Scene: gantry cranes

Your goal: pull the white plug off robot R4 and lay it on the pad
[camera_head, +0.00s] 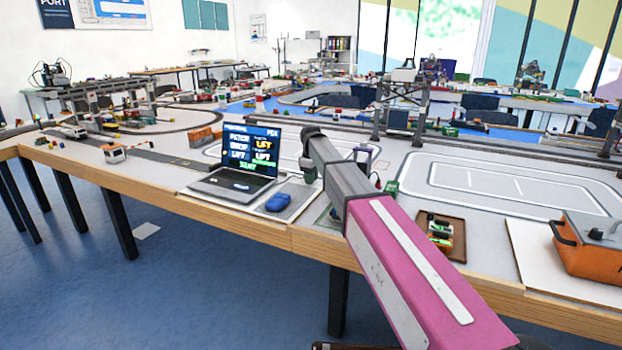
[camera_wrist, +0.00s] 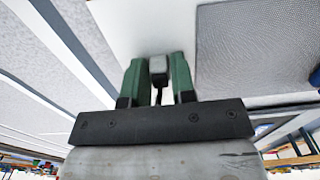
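White table surface lies beyond the fingertips. A grey textured pad (camera_wrist: 260,45) lies to their right. In the head view a grey pad (camera_head: 300,203) lies right of the laptop, but I cannot tell if it is the task's pad. The fingers are not clear there. I cannot identify robot R4.
A laptop (camera_head: 238,165) and a blue mouse (camera_head: 279,201) are near the front edge. A brown tray (camera_head: 455,246) of small parts and an orange case (camera_head: 590,245) stand to the right. A purple-white frame (camera_head: 366,153) shows just behind my arm.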

